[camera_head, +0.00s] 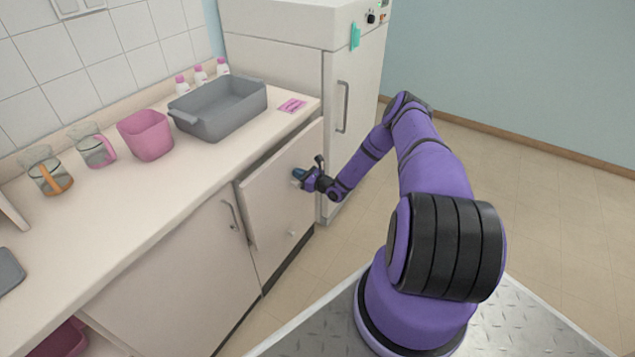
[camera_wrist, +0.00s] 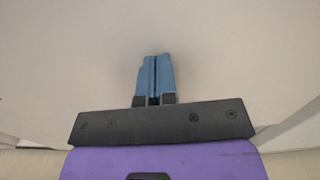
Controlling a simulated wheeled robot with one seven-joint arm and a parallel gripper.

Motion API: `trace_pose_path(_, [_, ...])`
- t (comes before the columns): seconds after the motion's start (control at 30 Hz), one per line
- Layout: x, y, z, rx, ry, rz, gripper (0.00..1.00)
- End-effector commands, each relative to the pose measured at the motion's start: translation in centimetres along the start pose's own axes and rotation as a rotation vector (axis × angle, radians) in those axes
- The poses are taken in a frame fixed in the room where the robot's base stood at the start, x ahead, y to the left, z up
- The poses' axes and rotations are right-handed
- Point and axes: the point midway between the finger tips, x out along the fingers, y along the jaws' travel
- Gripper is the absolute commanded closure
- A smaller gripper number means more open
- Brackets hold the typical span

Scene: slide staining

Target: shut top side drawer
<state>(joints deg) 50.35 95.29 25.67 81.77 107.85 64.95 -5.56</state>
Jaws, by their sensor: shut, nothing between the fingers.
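The top side drawer shows as a pale front panel (camera_head: 268,200) below the counter's right end. It stands out a little from the cabinet, with a dark gap along its top and left edges. My gripper (camera_head: 298,174) is at the right part of this panel, fingers pointing at it. In the wrist view my blue fingers (camera_wrist: 155,60) are together with nothing between them, and a plain pale surface (camera_wrist: 230,60) fills the view ahead. I cannot tell whether the fingertips touch the panel.
A cabinet door (camera_head: 180,275) with a bar handle is left of the drawer. A tall white fridge-like unit (camera_head: 350,120) stands close on the right. On the counter are a grey basin (camera_head: 215,125), a pink container (camera_head: 145,150), jugs and small bottles. The floor at right is clear.

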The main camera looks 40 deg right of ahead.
Motion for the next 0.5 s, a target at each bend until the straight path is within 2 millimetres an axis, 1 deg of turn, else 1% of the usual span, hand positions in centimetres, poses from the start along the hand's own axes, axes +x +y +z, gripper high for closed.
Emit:
trace_pose_path(0.03, [1.2, 0.1, -0.1, -0.001, 0.0, 0.001, 1.0])
trace_pose_path(0.1, [2.5, 0.0, 0.0, -0.001, -0.001, 0.0, 1.0])
trace_pose_path(0.2, [3.8, 0.0, 0.0, -0.001, 0.0, 0.0, 1.0])
trace_pose_path(0.3, [4.7, 0.0, 0.0, 0.0, 0.0, 0.0, 1.0])
trace_pose_path(0.5, [5.5, 0.0, 0.0, 0.0, 0.001, -0.001, 1.0])
